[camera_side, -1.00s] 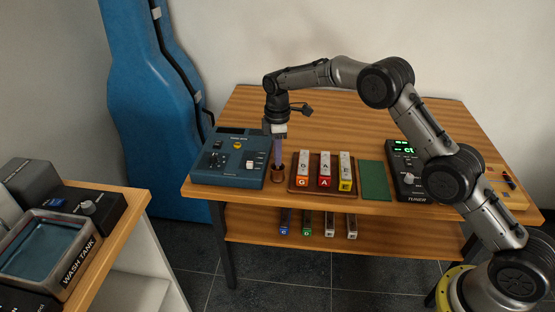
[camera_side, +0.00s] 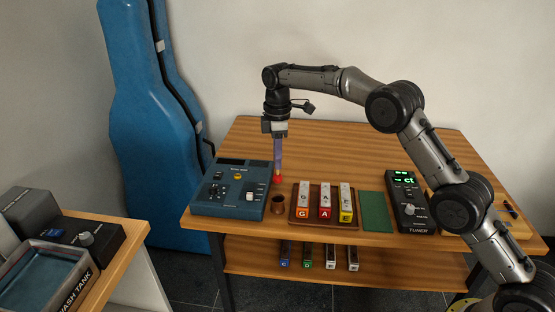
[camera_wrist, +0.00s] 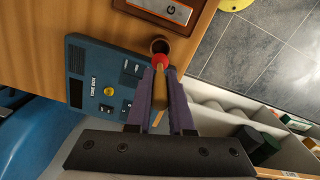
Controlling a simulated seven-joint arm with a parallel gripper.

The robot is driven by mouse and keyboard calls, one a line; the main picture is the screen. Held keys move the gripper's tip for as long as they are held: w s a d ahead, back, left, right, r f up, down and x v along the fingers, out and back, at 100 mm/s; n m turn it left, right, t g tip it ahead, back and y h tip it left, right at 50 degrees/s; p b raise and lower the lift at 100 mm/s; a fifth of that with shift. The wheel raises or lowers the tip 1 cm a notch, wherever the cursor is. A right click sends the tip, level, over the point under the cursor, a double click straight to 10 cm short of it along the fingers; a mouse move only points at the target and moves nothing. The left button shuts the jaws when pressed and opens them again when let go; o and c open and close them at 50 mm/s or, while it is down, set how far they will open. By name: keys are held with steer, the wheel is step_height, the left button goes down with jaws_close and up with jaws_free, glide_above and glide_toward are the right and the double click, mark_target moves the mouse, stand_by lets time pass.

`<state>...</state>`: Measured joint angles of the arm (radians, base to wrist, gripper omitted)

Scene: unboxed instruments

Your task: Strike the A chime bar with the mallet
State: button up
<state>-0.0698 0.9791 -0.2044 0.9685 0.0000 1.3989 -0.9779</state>
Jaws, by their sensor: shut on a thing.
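My gripper (camera_side: 279,166) is shut on the mallet and points down. The mallet hangs upright with its red head (camera_side: 278,179) below the fingers, just above the brown cup (camera_side: 278,204). In the wrist view the mallet's wooden handle (camera_wrist: 160,90) lies between the purple fingers, and its red head overlaps the cup's rim (camera_wrist: 152,43). The A chime bar (camera_side: 325,199), silver with a red front end, is the middle bar on a brown stand, to the right of the mallet. The G bar (camera_side: 303,199) and the yellow-ended E bar (camera_side: 346,200) flank it.
The blue tone box (camera_side: 230,190) stands left of the cup. A green mat (camera_side: 375,212) and the lit tuner (camera_side: 406,205) are right of the stand. Several bars lie on the lower shelf (camera_side: 255,262). The table behind the bars is clear.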

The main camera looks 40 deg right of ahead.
jaws_close()
steer(key=shift+f, duration=0.2)
steer(key=s+d+r, duration=0.1)
steer(key=s+d, duration=0.2)
steer(key=d, duration=0.3)
steer(key=s+d+r, duration=0.1)
steer(key=s+d, duration=0.3)
steer(key=d, duration=0.3)
steer(key=shift+f, duration=0.2)
